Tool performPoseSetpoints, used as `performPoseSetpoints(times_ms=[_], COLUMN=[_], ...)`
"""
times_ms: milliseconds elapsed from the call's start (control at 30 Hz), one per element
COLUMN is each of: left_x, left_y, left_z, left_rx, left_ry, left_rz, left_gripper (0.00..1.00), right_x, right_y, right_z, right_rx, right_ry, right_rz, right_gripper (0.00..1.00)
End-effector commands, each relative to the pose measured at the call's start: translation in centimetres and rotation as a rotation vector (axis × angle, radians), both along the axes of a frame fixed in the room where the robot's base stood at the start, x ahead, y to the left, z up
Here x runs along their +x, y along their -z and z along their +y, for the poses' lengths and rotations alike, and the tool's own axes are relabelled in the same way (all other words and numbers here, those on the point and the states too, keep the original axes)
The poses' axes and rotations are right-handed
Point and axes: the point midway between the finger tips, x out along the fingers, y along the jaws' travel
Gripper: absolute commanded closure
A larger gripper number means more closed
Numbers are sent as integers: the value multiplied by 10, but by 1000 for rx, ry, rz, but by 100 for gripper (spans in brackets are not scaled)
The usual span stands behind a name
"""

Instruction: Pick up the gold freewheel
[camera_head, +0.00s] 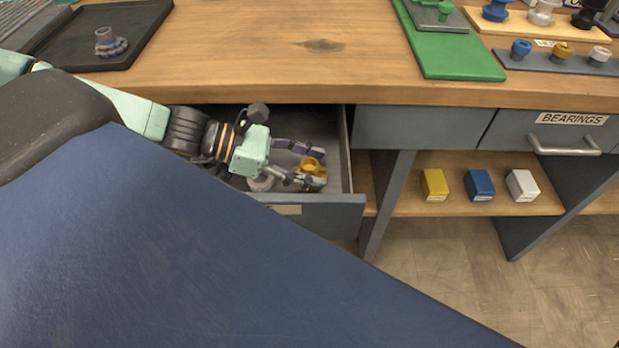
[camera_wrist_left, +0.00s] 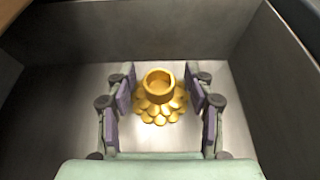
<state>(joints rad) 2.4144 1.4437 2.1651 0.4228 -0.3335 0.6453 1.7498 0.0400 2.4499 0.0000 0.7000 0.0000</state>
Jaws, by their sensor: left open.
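The gold freewheel (camera_wrist_left: 160,98) stands upright on the floor of an open drawer (camera_head: 318,205), its ring-shaped collar on top of a toothed base. My left gripper (camera_wrist_left: 160,92) is open inside the drawer, with one finger on each side of the freewheel. In the wrist view a small gap shows between each finger pad and the freewheel. In the head view the gold freewheel (camera_head: 311,166) shows between the fingers of the left gripper (camera_head: 303,164), partly covered by the lower finger. My right gripper is not in view.
Drawer walls (camera_wrist_left: 275,85) enclose the gripper closely. The wooden bench top (camera_head: 290,45) lies above the drawer. A black tray (camera_head: 135,20) holds a dark part (camera_head: 110,43). A shut drawer labelled BEARINGS (camera_head: 560,135) is at right, above a shelf with three small boxes (camera_head: 480,186).

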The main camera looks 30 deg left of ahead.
Motion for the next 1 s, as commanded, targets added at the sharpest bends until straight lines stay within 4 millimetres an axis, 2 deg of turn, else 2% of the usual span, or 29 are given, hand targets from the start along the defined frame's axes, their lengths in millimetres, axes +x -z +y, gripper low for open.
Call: performPoseSetpoints(times_ms=[267,900,1000], left_x=[1,0,1], left_y=[-1,1,2], left_z=[-1,1,1], left_rx=[0,5,6], left_ry=[0,-2,-3], left_rz=[0,2,2], left_gripper=[46,100,100], right_x=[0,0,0], right_y=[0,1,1], right_z=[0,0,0], right_rx=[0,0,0], right_ry=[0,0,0], right_rz=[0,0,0], right_gripper=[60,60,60])
